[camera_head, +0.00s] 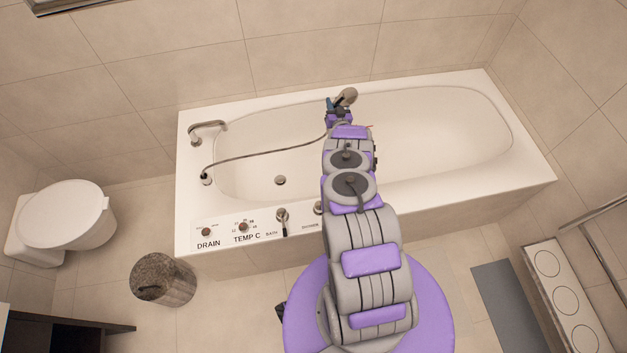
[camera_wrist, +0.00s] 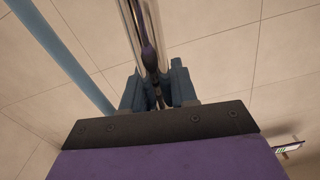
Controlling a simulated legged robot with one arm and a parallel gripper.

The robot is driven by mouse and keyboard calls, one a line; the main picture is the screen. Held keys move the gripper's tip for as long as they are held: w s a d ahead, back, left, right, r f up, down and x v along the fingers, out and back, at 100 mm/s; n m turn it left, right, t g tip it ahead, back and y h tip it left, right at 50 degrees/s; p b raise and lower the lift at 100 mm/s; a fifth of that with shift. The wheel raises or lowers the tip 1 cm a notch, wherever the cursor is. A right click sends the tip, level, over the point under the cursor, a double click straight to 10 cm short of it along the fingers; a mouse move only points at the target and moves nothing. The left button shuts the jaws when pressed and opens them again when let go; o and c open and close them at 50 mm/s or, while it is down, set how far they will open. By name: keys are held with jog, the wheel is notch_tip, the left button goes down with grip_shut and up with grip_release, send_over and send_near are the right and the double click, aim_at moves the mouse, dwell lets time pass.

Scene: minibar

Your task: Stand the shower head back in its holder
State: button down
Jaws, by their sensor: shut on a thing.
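The shower head (camera_head: 346,97) is a grey-brown metal piece held over the bathtub, near its far side. My gripper (camera_head: 335,105) is shut on it. In the wrist view, a shiny metal handle (camera_wrist: 146,30) runs up between the blue fingers of my gripper (camera_wrist: 158,88). A metal hose (camera_head: 265,156) runs from the shower head to a small round fitting (camera_head: 207,180) on the tub's left rim. I cannot tell whether this fitting is the holder. The fingers and wrist hide part of the handle.
The white bathtub (camera_head: 183,215) stands against the tiled wall. A spout (camera_head: 208,127) and several controls line its left and front rims. A toilet (camera_head: 65,213), a stone-patterned bin (camera_head: 163,280) and a grey mat (camera_head: 508,307) stand around. The tub basin looks empty.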

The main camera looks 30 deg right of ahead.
jog(key=a, duration=0.7)
jog(key=shift+w, duration=0.3)
jog(key=a, duration=0.7)
jog(key=shift+w, duration=0.3)
dwell(0.3)
jog(key=a+b, duration=0.1)
jog(key=a, duration=0.6)
jog(key=shift+w+b, duration=0.3)
dwell(0.4)
